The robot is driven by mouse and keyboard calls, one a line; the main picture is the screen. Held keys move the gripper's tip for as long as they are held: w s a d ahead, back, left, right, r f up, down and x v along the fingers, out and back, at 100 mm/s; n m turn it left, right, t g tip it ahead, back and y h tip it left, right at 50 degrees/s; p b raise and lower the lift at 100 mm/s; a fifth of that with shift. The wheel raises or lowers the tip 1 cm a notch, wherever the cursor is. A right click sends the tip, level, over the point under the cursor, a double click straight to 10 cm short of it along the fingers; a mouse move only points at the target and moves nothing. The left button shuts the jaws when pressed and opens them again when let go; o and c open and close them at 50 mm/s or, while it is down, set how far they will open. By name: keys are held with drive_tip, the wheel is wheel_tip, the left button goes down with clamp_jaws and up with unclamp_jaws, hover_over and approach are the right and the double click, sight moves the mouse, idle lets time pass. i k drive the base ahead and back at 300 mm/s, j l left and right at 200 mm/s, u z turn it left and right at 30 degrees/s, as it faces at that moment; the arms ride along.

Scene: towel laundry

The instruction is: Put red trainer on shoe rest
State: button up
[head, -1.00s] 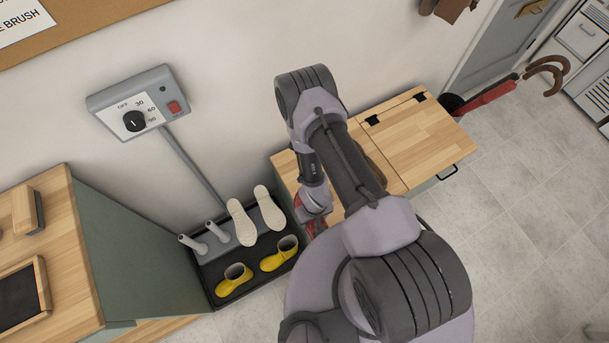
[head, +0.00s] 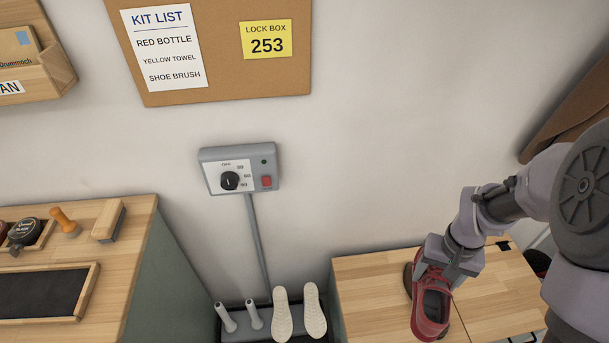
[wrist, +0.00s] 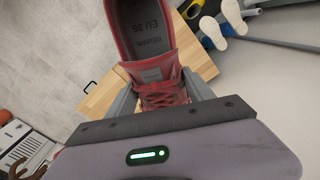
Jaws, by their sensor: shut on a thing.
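A red trainer (head: 432,306) is held in my gripper (head: 452,262) above the wooden bench top. The shoe rest (head: 238,327) is a grey stand with upright pegs, left of the bench. Two pegs on its left (head: 226,318) are bare. A pair of pale shoes (head: 299,314) sits sole-outward on the pegs to their right. The lower part of the rest is cut off by the picture edge.
The wooden bench (head: 370,290) stands right of the rest, with a brown object partly hidden behind the trainer. A grey control box (head: 238,169) with a dial hangs above the rest on a post. A wooden counter (head: 130,225) stands at left.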

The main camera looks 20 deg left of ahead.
sight(29, 295)
drive_tip(key=k+j+z, duration=0.3)
drive_tip(key=z, duration=0.15)
drive_tip(key=k+j+z, duration=0.25)
drive_tip(key=k+z, duration=0.2)
drive_tip(key=k+j+z, duration=0.1)
drive_tip(key=k+z, duration=0.6)
drive_tip(key=z, duration=0.15)
drive_tip(key=k+u, duration=0.8)
drive_tip(key=k+j+u, duration=0.2)
drive_tip(key=u, duration=0.25)
drive_tip(key=k+j+u, duration=0.25)
drive_tip(key=u, duration=0.15)
drive_tip(key=j, duration=0.1)
